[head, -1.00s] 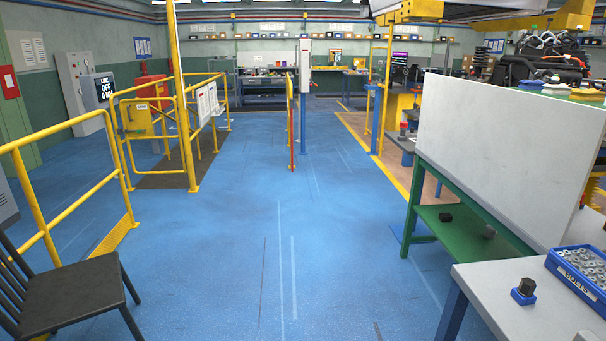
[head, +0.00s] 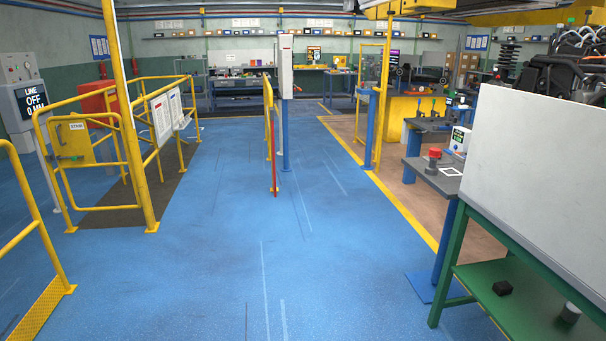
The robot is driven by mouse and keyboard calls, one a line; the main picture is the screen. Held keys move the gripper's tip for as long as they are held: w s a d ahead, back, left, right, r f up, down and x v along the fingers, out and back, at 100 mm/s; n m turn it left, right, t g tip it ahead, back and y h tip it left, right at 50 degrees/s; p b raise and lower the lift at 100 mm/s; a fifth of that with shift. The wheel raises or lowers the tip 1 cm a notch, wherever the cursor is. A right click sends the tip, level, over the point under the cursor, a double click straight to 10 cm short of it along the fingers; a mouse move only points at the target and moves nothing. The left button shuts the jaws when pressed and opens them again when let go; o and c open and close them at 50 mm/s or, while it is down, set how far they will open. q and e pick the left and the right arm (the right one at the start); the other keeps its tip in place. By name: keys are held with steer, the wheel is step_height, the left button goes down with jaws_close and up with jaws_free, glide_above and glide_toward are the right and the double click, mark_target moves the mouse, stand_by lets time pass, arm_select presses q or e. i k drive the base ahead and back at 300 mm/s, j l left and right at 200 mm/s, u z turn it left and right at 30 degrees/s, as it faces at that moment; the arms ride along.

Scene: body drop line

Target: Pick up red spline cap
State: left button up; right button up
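A small red, round, knob-like piece (head: 434,154) stands on a dark base near the left edge of a grey bench (head: 446,182) right of centre. It is too small to tell for certain whether it is the red spline cap. Neither of my grippers is in view.
A large white panel (head: 540,180) on a green stand (head: 520,295) blocks the right side. A white device with a green screen (head: 459,139) stands on the bench. Yellow railings (head: 105,150) line the left. The blue floor (head: 270,230) ahead is clear up to a post (head: 286,110).

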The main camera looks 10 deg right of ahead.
mark_target(433, 153)
steer(key=i+l+z, duration=0.1)
steer(key=i+z, duration=0.15)
steer(key=i, duration=0.35)
steer(key=i+z, duration=0.25)
steer(key=i, duration=0.35)
steer(key=i+j+z, duration=0.1)
steer(key=i+z, duration=0.15)
steer(key=i, duration=0.35)
steer(key=i+j+z, duration=0.25)
steer(key=i, duration=0.3)
